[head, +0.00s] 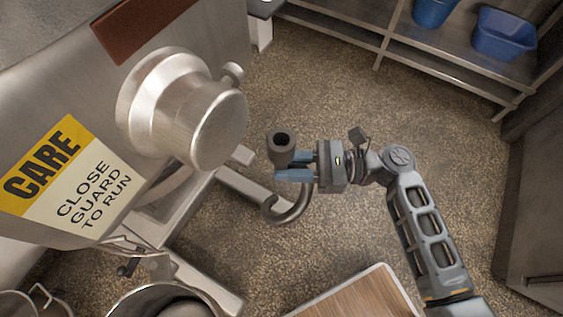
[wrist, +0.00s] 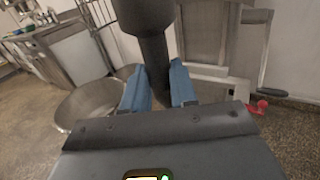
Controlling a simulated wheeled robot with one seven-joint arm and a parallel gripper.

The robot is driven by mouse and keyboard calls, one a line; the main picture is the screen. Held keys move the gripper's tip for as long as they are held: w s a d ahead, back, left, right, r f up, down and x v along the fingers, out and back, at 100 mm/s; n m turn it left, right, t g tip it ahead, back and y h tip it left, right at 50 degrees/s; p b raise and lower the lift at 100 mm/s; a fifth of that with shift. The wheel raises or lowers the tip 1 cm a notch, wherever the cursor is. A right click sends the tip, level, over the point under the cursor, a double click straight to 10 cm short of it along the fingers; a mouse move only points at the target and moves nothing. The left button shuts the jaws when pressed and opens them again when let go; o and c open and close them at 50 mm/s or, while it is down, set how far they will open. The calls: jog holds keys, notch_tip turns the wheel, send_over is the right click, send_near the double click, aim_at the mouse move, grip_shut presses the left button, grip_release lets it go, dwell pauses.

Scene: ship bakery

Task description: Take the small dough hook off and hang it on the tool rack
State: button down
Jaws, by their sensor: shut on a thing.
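The small dough hook (head: 285,151) is dark grey, with a hollow round socket on top and a curved hook below. My gripper (head: 293,174) is shut on its shank, just under the socket, with its blue fingers on either side. The hook hangs roughly upright in the air, apart from the mixer, with its curl below the fingers. In the wrist view the hook's socket and shank (wrist: 153,45) stand between the blue fingertips (wrist: 160,88). The mixer's round metal hub (head: 208,122) is to the left and carries nothing that I can see. The tool rack is not identifiable in these views.
The mixer body with its yellow CARE label (head: 42,170) fills the left. A metal bowl (head: 122,301) stands at lower left. A wooden-topped surface (head: 352,301) is at the bottom. Shelves with blue tubs (head: 503,36) are at upper right. The floor around my gripper is clear.

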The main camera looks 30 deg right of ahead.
jog(key=v, duration=0.8)
dwell(0.9)
jog(key=shift+w, duration=0.1)
dwell(0.4)
jog(key=w+m+t+h+b, duration=0.1)
jog(key=w+m+t+h, duration=0.9)
jog(key=w+h, duration=0.5)
jog(key=m+h, duration=0.1)
jog(key=m, duration=0.1)
jog(key=shift+d+m, duration=0.4)
jog(key=shift+s+a+r, duration=0.1)
jog(key=shift+r, duration=0.05)
